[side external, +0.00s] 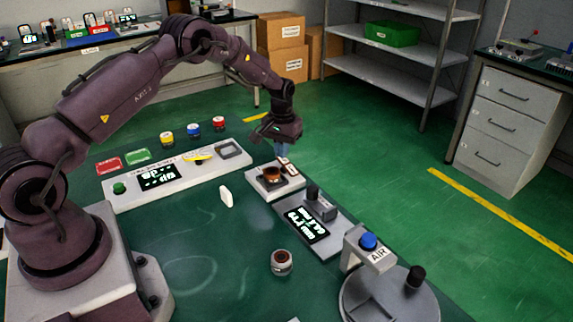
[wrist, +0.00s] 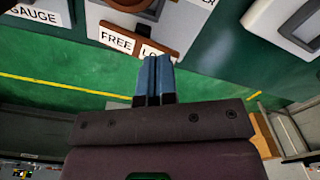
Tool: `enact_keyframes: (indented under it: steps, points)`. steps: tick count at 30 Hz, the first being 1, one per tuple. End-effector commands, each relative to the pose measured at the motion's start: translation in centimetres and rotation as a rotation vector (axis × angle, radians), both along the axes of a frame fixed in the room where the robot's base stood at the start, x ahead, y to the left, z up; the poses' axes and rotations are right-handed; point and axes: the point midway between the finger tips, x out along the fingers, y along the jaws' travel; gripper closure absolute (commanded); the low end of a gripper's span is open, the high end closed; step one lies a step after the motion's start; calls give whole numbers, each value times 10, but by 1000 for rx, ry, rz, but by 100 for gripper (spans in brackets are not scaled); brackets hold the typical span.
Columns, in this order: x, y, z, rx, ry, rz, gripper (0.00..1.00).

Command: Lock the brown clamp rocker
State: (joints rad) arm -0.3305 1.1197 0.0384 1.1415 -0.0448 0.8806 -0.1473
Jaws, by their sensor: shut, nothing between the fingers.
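The brown clamp rocker (wrist: 140,33) shows at the top of the wrist view as a brown bar just behind a FREE label (wrist: 117,41) and a second label (wrist: 150,51) that reads "LO", its rest hidden by my fingers. In the side view the brown part (side external: 270,173) sits on a small pale fixture (side external: 262,191) at the table's far edge. My gripper (wrist: 154,60) is shut and empty, its blue fingertips together at the rocker's LO-label end. In the side view my gripper (side external: 283,152) points down just above the fixture's back side. I cannot tell whether it touches the rocker.
A grey gauge unit (side external: 308,226) with a display stands in front of the fixture. A control panel (side external: 160,180) lies to the left, and a round AIR stand (side external: 388,298) is at the front right. A small white piece (side external: 226,196) and a round jar (side external: 281,263) stand on the table.

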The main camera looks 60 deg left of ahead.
Motion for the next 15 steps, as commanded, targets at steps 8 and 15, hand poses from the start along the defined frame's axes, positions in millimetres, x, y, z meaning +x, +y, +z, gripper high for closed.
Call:
enact_keyframes:
  steps: [8,15]
  points:
    - [0,0,-5,0,1,0,100]
    - [0,-1,-9,-1,2,0,100]
